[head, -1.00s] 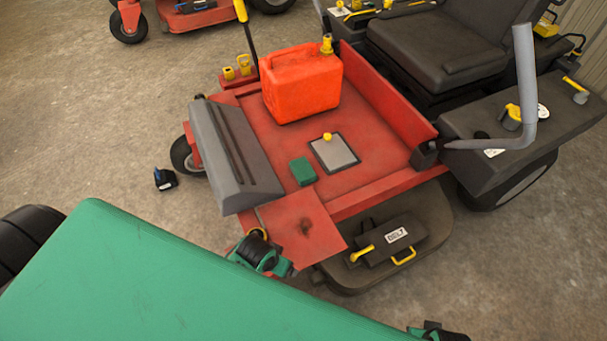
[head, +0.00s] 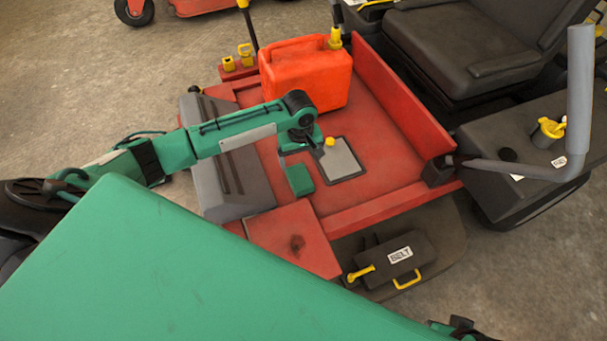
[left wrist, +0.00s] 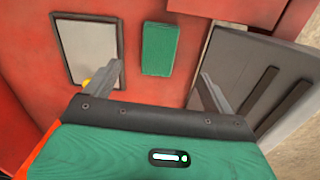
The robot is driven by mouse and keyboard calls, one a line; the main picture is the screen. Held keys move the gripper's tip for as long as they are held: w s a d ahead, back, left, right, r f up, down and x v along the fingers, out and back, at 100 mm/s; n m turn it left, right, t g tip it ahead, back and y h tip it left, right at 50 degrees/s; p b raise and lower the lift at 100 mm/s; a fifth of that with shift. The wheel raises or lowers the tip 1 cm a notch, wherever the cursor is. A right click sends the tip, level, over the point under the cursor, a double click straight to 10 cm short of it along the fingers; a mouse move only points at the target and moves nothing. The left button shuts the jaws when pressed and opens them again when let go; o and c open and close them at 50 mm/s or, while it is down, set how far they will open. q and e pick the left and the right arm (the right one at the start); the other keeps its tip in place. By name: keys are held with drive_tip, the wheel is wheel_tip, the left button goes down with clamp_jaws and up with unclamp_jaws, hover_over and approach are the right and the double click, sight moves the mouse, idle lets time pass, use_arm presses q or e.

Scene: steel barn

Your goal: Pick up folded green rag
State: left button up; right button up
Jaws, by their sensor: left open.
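The folded green rag (head: 299,180) lies flat on the red mower deck, between the grey footrest and the grey plate. My left gripper (head: 293,158) reaches over the deck from the left, just above and behind the rag in the head view. In the left wrist view the rag (left wrist: 157,49) shows ahead, between the two spread fingers of my left gripper (left wrist: 160,84). The fingers are open and empty, and look apart from the rag.
A grey plate (head: 341,164) with a yellow knob (head: 330,141) lies right of the rag. An orange fuel can (head: 308,78) stands behind. A ribbed grey footrest (head: 236,180) is to the left. A red side wall (head: 400,100) borders the deck; its front right is clear.

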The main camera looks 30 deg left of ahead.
sight(300, 178)
use_arm(q)
drive_tip(key=f, duration=0.2)
drive_tip(key=a+f+b, duration=0.1)
drive_tip(key=shift+w+f+n, duration=0.25)
drive_tip(key=shift+w+n, duration=0.05)
drive_tip(key=shift+w, duration=0.1)
wheel_tip(300, 178, down, 4)
drive_tip(key=shift+r+b, duration=0.1)
drive_tip(key=shift+b, duration=0.35)
drive_tip(key=shift+w+a+f+b, duration=0.15)
drive_tip(key=shift+f+b, duration=0.3)
drive_tip(key=shift+f, duration=0.8)
drive_tip(key=shift+w+d+f+b, duration=0.1)
drive_tip(key=shift+f+b, duration=0.3)
drive_tip(key=shift+f, duration=1.3)
use_arm(e)
drive_tip(key=w+a+t+y, duration=0.2)
drive_tip(key=w+a+t, duration=0.2)
drive_tip(key=a, duration=0.1)
drive_tip(key=shift+a+r+n, duration=0.2)
drive_tip(key=shift+a+n, duration=0.05)
drive_tip(key=shift+n, duration=0.05)
use_arm(q)
drive_tip(key=shift+c, duration=0.5)
drive_tip(key=c, duration=1)
